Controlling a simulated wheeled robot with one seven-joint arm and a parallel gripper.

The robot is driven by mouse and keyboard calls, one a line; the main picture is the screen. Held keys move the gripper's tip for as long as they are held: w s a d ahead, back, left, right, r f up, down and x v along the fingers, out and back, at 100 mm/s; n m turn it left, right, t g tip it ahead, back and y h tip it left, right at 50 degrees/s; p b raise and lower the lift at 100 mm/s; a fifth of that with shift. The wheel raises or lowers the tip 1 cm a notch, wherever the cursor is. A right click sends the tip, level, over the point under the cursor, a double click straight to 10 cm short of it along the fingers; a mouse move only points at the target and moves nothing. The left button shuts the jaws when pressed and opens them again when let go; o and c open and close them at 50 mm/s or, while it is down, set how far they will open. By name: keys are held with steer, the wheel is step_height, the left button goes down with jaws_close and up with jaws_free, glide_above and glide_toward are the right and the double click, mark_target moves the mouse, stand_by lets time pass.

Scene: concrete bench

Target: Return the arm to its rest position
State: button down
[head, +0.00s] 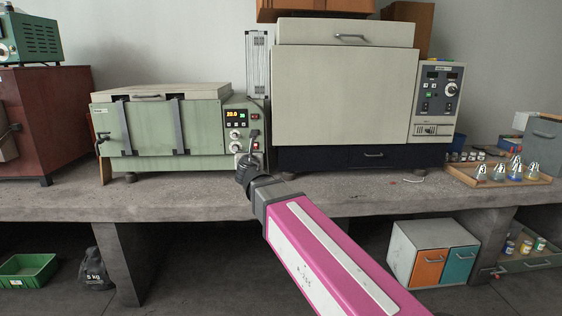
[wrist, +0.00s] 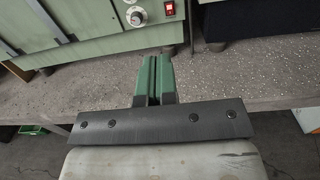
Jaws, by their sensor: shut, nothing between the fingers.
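My gripper (wrist: 153,62) shows in the wrist view with its two green fingers side by side and shut, with nothing between them. It points toward the lower front of the green oven, above the front part of the bench. In the head view my pink arm (head: 325,255) reaches up from the lower right. Its dark wrist end is in front of the oven's control panel, partly covering it. Whether the fingers touch anything is hard to tell, but no contact shows.
The green oven (head: 160,127) stands on the concrete bench (head: 190,196), beside a large cream furnace (head: 345,95). A wooden tray (head: 470,178) with several small flasks is at the right. The bench front between is mostly clear. A cabinet (head: 413,250) stands below.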

steer(key=s+d+f+m+g+h, duration=0.1)
steer(key=d+f+m+g+h, duration=0.25)
steer(key=d+f+m, duration=0.7)
steer(key=s+d+f+m+g+h, duration=0.2)
steer(key=d+f+m+g, duration=0.3)
steer(key=d+f+m, duration=0.55)
steer(key=s+d+f+m+g+y, duration=0.2)
steer(key=s+d+f+m+g, duration=0.2)
steer(key=s+f+m, duration=0.3)
steer(key=s+d+f+m+g+y, duration=0.2)
steer(key=s+d+f+m+g, duration=0.3)
steer(key=s+f+m, duration=0.3)
step_height(320, 180, down, 4)
steer(key=shift+s+d+f+m, duration=0.2)
steer(key=shift+d+f+m, duration=0.05)
steer(key=shift+m, duration=0.15)
steer(key=shift+g, duration=0.25)
